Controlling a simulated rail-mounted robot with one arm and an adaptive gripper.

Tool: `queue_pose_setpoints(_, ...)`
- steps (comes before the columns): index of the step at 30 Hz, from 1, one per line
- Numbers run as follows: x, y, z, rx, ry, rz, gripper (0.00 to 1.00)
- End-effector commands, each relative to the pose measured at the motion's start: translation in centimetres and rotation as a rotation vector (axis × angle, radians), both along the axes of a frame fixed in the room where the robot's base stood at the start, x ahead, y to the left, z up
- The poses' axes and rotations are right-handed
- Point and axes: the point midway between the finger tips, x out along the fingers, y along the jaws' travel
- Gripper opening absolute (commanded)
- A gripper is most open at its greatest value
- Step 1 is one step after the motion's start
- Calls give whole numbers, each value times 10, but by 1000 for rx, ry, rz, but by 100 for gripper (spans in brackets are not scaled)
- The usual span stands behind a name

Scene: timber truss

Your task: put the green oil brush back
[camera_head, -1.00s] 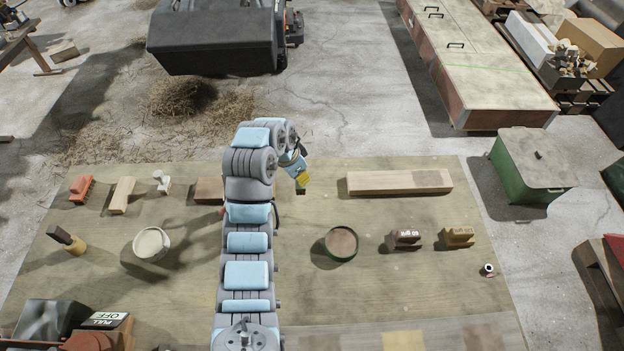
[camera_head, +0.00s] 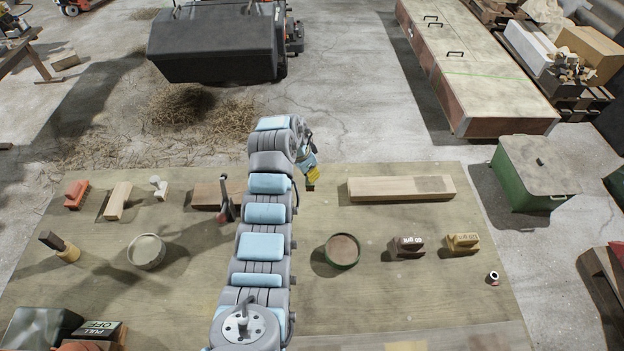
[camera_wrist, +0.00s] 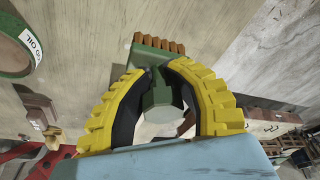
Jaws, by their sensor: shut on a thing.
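The green oil brush (camera_wrist: 158,93), with reddish-brown bristles (camera_wrist: 158,45), is between the yellow fingers of my gripper (camera_wrist: 160,88) in the wrist view. The gripper is shut on its green handle, and the bristles point up in the picture. In the head view my gripper (camera_head: 311,178) hangs over the table's far part, left of the long timber; the brush is not clearly seen there. A round green tin (camera_head: 329,256) with a brown top stands nearer on the table. A green tin with an oil label also shows at upper left in the wrist view (camera_wrist: 38,45).
A long timber (camera_head: 400,189) lies right of my gripper. Two grit blocks (camera_head: 408,248) (camera_head: 463,244) stand right of the green tin. A pale tin (camera_head: 147,252), a brown block (camera_head: 207,194) and a red-and-grey tool (camera_head: 225,207) are left of my arm. Bare tabletop (camera_head: 370,220) lies before the timber.

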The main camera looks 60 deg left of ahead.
Motion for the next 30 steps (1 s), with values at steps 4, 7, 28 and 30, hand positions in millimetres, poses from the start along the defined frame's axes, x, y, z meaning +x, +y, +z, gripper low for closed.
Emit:
queue_pose_setpoints(4, 5, 3, -9, -2, 2, -1, 0)
queue_pose_setpoints(7, 7, 7, -12, -3, 1, 1, 0)
queue_pose_setpoints(28, 17, 15, -26, 0, 0, 0, 0)
queue_pose_setpoints(30, 17, 15, -30, -2, 2, -1, 0)
